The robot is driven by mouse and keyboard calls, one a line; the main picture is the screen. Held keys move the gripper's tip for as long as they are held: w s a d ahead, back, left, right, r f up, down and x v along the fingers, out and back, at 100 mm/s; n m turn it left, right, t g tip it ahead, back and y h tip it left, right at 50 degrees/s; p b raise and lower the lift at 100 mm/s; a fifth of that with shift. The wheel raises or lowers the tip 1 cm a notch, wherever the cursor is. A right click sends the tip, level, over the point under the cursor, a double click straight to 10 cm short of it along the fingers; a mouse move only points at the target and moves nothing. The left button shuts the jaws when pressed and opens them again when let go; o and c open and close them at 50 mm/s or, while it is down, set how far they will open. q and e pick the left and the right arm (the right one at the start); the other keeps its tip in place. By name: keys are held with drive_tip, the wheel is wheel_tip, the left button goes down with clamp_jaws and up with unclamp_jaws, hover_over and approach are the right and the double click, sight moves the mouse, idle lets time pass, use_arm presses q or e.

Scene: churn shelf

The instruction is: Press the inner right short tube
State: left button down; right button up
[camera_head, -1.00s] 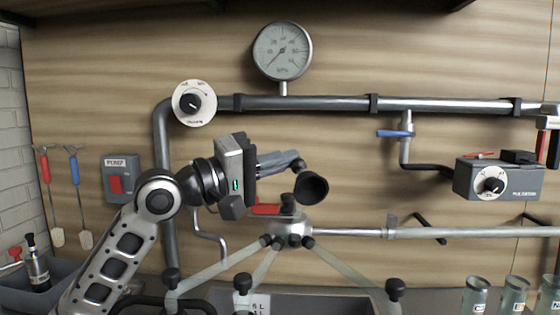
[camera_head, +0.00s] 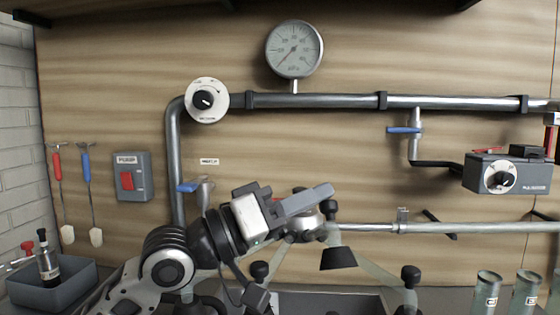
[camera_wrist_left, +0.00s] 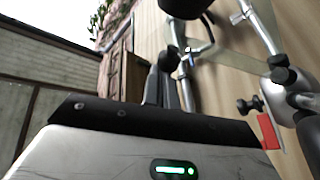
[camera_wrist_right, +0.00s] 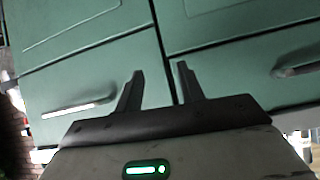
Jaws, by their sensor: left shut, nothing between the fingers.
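The milking claw (camera_head: 308,218) sits on the pipe at centre, partly hidden by my left gripper (camera_head: 324,191). My left gripper is shut and empty, its fingers pointing right across the claw's front. A black flared cup (camera_head: 338,259) on a short grey neck hangs just below and right of its fingertips; whether they touch I cannot tell. Pale short tubes run down from the claw to black ends at left (camera_head: 260,270) and right (camera_head: 410,275). The left wrist view shows the claw (camera_wrist_left: 283,70) and its red lever (camera_wrist_left: 268,131). My right gripper (camera_wrist_right: 158,78) is open and empty.
A steel pipe (camera_head: 330,102) with a gauge (camera_head: 295,49) crosses the wooden wall. A pulsator box (camera_head: 507,172) is at right, a pump switch (camera_head: 133,177) at left. Glass jars (camera_head: 487,290) stand lower right. Green fronts (camera_wrist_right: 75,62) face my right gripper.

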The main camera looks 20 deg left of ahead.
use_arm(q)
drive_tip(key=shift+s+d+f+m+b, duration=0.15)
drive_tip(key=shift+s+f+m+b, duration=0.3)
drive_tip(key=shift+m, duration=0.25)
use_arm(e)
drive_tip(key=shift+s+a+f, duration=0.25)
drive_tip(key=shift+s+f, duration=0.05)
drive_tip(key=shift+s, duration=0.05)
drive_tip(key=shift+r, duration=0.15)
